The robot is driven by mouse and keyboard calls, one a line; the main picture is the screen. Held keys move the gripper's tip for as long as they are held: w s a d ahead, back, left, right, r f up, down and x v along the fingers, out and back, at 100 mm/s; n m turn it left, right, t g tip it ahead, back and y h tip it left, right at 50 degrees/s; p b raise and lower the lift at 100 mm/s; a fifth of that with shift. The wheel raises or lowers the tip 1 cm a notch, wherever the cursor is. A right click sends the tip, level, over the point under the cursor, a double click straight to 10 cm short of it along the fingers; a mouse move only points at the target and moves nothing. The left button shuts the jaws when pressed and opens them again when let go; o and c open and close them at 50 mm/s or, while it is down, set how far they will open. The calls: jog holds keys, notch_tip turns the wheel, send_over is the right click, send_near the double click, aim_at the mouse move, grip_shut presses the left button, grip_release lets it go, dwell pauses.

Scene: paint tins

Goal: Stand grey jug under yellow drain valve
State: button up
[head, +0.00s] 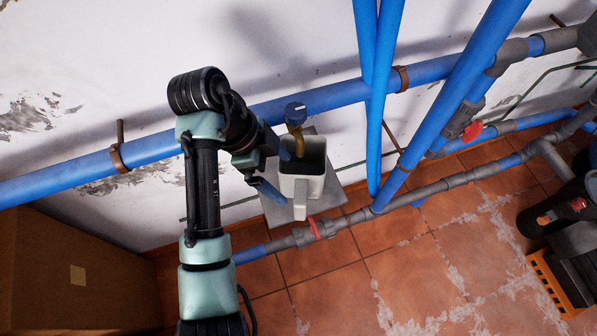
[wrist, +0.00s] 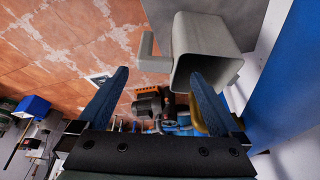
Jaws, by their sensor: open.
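The grey jug (head: 301,187) stands upright on a square grey slab, its dark open mouth facing up and its handle toward the viewer. The yellow drain valve (head: 297,128), with a blue knob on top, hangs at the jug's rear rim and appears above its mouth. My gripper (head: 279,177) is open at the jug's left side, one finger nearer the wall and one nearer the viewer. In the wrist view, the jug (wrist: 205,45) lies beyond the right fingertip and its handle (wrist: 147,48) projects left. My gripper (wrist: 160,75) has nothing between its fingers. Exact contact cannot be told.
The grey slab (head: 274,212) bears the jug beside the wall. Blue pipes (head: 325,98) cross behind and right. A low grey pipe with a red valve handle (head: 315,228) runs in front. A cardboard box (head: 75,265) stands left. Tiled floor is clear at lower middle.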

aim_at(306, 201)
jog(key=b+x, duration=0.3)
jog(key=x, duration=0.3)
jog(key=shift+s+d+f, duration=0.2)
jog(key=shift+f, duration=0.1)
jog(key=shift+s+b+x, duration=0.1)
jog(key=shift+b+x, duration=0.3)
jog(key=shift+x, duration=1.05)
jog(key=shift+s+b+x, duration=0.15)
jog(key=shift+b+x, duration=0.2)
jog(key=shift+x, duration=1.1)
jog(key=shift+d+r, duration=0.1)
jog(key=shift+r, duration=0.05)
grip_shut()
